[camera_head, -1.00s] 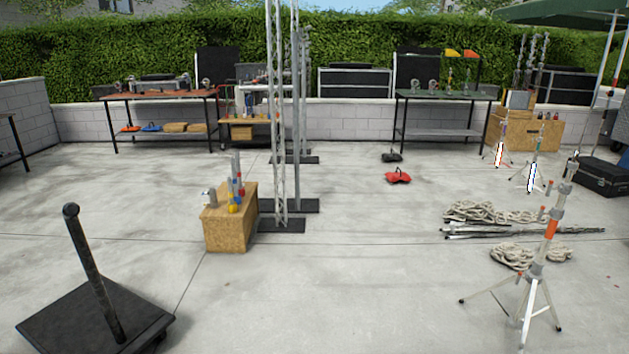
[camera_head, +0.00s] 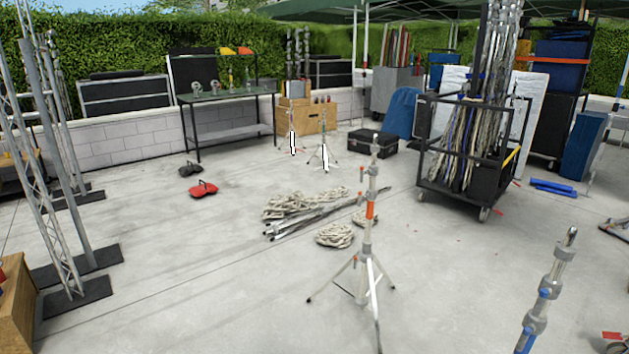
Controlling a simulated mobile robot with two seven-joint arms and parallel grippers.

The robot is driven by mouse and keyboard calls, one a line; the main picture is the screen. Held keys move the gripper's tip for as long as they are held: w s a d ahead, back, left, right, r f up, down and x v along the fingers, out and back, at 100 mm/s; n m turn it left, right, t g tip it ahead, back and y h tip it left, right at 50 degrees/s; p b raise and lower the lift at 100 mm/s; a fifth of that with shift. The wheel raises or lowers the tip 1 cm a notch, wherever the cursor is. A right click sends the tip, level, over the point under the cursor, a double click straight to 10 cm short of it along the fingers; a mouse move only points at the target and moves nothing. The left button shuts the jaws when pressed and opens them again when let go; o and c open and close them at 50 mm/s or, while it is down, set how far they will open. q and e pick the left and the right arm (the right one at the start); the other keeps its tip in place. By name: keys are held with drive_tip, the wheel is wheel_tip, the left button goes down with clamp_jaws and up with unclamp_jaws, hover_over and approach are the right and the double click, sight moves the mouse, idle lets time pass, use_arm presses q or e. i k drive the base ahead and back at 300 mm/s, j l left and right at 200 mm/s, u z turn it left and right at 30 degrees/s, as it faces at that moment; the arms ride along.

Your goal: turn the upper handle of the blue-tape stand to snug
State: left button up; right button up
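A stand with blue on it (camera_head: 545,290) rises at the lower right; it looks like the blue-tape stand. Its grey column leans a little in the picture and has thicker collars along it. A small blue part (camera_head: 544,293) sits on the column, and more blue shows lower down at the frame's bottom edge. Its legs are cut off below. I cannot tell which part is the upper handle or how it is turned. Neither of my grippers is in view.
An orange-tape tripod stand (camera_head: 370,210) stands mid-floor, with coiled rope (camera_head: 334,235) and poles (camera_head: 310,220) behind it. A wheeled cart (camera_head: 470,180) of cables and poles is beyond. Truss towers (camera_head: 50,190) stand at left. Concrete between is mostly clear.

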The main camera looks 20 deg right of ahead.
sight(544, 294)
drive_tip(key=i+z, duration=0.25)
drive_tip(key=z, duration=0.2)
drive_tip(key=i+j+z, duration=0.2)
drive_tip(key=z, duration=0.25)
drive_tip(key=i+j+z, duration=0.25)
drive_tip(key=z, duration=0.15)
